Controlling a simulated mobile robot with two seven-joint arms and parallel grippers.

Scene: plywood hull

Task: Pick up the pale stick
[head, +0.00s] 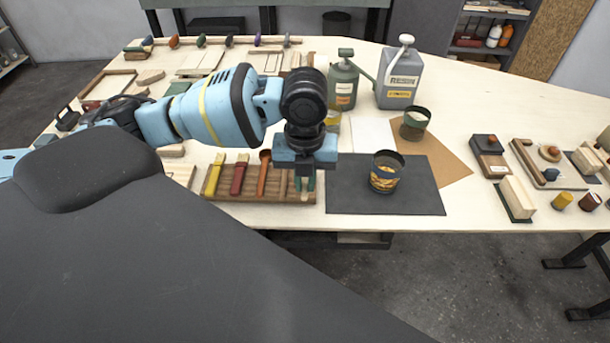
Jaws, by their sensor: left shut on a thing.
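My left gripper (304,184) points down over the right end of a brown wooden rack (225,195). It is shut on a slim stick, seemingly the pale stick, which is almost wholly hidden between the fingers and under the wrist. The stick's lower end is at the rack; I cannot tell whether it is clear of it. A yellow stick (213,175), a red stick (238,175) and an orange-brown stick (263,175) lie side by side in the rack, left of the gripper. My right gripper is not in view.
Behind stand a green can (343,85), a grey jug (398,80) and a dark green cup (415,122). Wooden blocks (515,198) stand at the right. The table's front edge is close.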

